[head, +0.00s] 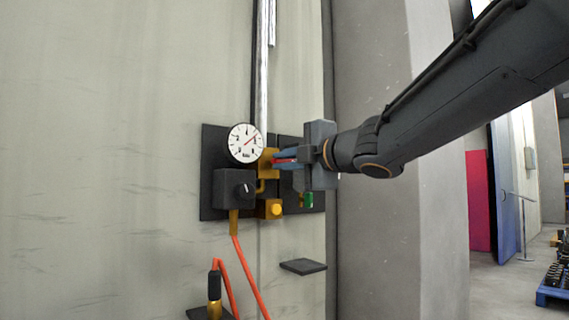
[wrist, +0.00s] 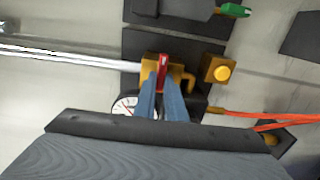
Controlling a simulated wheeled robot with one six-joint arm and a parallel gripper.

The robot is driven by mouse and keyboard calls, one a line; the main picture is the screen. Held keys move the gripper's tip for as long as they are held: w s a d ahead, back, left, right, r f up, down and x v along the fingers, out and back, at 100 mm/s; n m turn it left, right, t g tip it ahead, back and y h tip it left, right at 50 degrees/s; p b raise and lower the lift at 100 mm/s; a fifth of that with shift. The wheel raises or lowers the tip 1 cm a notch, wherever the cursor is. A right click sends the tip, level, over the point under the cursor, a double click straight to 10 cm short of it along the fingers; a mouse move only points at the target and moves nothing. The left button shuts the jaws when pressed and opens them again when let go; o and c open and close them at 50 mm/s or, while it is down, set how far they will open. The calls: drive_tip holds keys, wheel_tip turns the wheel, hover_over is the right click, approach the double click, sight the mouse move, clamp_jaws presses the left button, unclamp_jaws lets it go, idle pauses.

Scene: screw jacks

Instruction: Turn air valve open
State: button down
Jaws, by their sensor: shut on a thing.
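The air valve is a brass block (wrist: 150,68) with a red handle (wrist: 163,72), fixed to a dark wall panel at the lower end of a metal pipe. My gripper (head: 280,160) reaches in from the right in the head view. In the wrist view my gripper (wrist: 164,90) has its blue-grey fingers on both sides of the red handle, shut on it. A round white pressure gauge (head: 246,143) sits left of the valve in the head view, its needle pointing to the upper right. The gauge is partly hidden by my gripper in the wrist view.
Below the valve are a black box with a knob (head: 236,187), a brass block with a yellow button (head: 272,208) and a green handle (head: 308,200). An orange hose (head: 248,270) hangs below. A small dark shelf (head: 303,266) juts out lower down.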

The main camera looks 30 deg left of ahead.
drive_tip(key=shift+f, duration=0.1)
drive_tip(key=c, duration=1.8)
unclamp_jaws()
drive_tip(key=shift+s, duration=0.1)
drive_tip(key=shift+v, duration=3.85)
